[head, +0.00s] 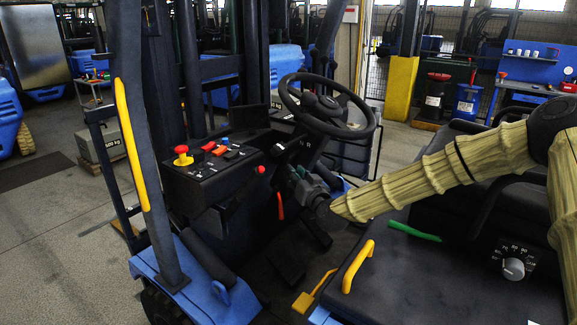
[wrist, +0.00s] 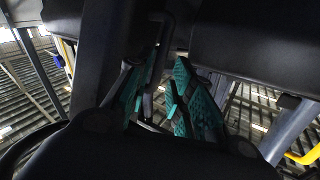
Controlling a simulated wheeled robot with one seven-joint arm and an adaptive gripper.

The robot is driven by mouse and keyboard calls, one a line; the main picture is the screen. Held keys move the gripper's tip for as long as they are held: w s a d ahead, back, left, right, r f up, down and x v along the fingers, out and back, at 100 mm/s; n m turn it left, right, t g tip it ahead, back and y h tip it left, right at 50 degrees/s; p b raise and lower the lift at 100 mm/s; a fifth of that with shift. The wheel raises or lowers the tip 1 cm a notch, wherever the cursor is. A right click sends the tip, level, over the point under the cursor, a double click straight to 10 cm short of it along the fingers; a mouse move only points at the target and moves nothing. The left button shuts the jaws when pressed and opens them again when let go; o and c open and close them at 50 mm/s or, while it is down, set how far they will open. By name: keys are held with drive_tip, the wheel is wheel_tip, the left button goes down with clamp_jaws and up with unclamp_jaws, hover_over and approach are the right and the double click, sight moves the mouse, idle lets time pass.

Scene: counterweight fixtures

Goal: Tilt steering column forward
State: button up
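The black steering wheel (head: 369,122) stands on a dark steering column (head: 311,152) in the middle of the forklift cab in the head view. My gripper (head: 303,188) is low beside the column, under the wheel, at the end of my arm coming from the right. In the wrist view, my gripper's teal finger pads stand apart, so the gripper (wrist: 160,98) is open. A thin black bent rod (wrist: 151,65) shows between or behind the fingers; I cannot tell whether they touch it. The fingertips are partly hidden in the head view.
A dark console with a red emergency button (head: 182,155) and a red knob (head: 261,170) is left of the column. A red lever (head: 281,206) stands below. A yellow handle (head: 357,266) and green lever (head: 413,232) are by the seat. A blue-black post (head: 140,130) rises left.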

drive_tip(key=shift+p+x, duration=0.7)
drive_tip(key=shift+x, duration=2.25)
drive_tip(key=shift+c, duration=0.2)
clamp_jaws()
